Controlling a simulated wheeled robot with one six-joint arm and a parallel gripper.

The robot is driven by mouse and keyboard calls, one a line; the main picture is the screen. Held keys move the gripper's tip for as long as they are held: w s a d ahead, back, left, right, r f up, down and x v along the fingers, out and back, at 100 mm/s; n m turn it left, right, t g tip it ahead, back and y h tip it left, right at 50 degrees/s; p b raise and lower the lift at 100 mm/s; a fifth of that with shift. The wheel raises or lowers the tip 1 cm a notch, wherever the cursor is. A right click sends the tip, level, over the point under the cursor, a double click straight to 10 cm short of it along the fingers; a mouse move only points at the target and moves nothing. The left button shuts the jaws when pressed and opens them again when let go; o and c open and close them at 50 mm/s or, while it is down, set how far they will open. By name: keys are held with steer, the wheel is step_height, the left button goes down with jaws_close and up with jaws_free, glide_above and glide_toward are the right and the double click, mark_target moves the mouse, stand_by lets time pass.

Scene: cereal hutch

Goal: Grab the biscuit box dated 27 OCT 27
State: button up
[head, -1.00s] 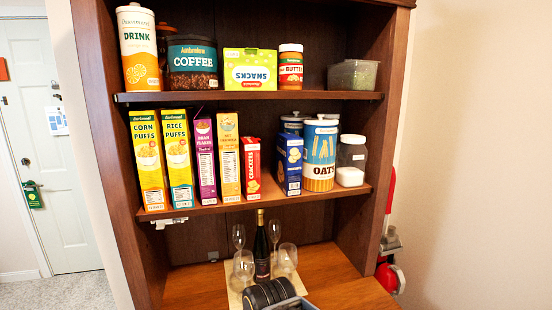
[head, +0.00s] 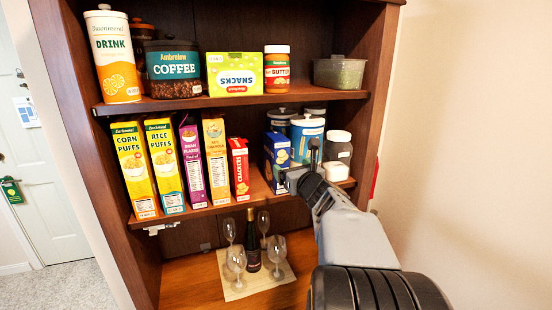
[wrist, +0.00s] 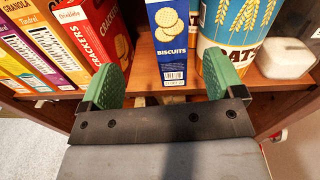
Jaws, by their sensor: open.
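A blue biscuit box (head: 279,152) stands upright on the middle shelf, between the red crackers box and the oats canister. In the wrist view the biscuit box (wrist: 172,42) shows its BISCUITS label and cookie picture, with small print low on its front too small to read. My gripper (wrist: 164,80) is open, its green finger pads apart on either side of the box's lower front. The box looks beyond the fingertips, not clearly between them. In the head view my gripper (head: 304,168) is in front of the shelf, partly covering the oats canister.
The red crackers box (head: 240,168) stands close on the left, with several cereal boxes further left. The oats canister (head: 307,135) and a white-filled jar (head: 337,160) stand close on the right. Wine glasses and a bottle (head: 252,240) stand below.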

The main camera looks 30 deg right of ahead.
mark_target(283, 153)
steer(key=shift+m+h, duration=0.3)
steer(key=shift+m, duration=0.2)
steer(key=x, duration=0.2)
steer(key=p+x, duration=0.1)
steer(key=x, duration=0.2)
steer(key=d+p+x, duration=0.1)
steer(key=x, duration=0.1)
steer(key=shift+w+r, duration=0.2)
steer(key=shift+r, duration=0.05)
steer(key=p+x, duration=0.3)
steer(key=x, duration=0.1)
steer(key=shift+w+d+r, duration=0.1)
steer(key=shift+w+r, duration=0.1)
steer(key=shift+w, duration=0.15)
steer(key=shift+w+d+f, duration=0.15)
steer(key=shift+w, duration=0.5)
steer(key=shift+c, duration=0.5)
steer(key=c, duration=1.5)
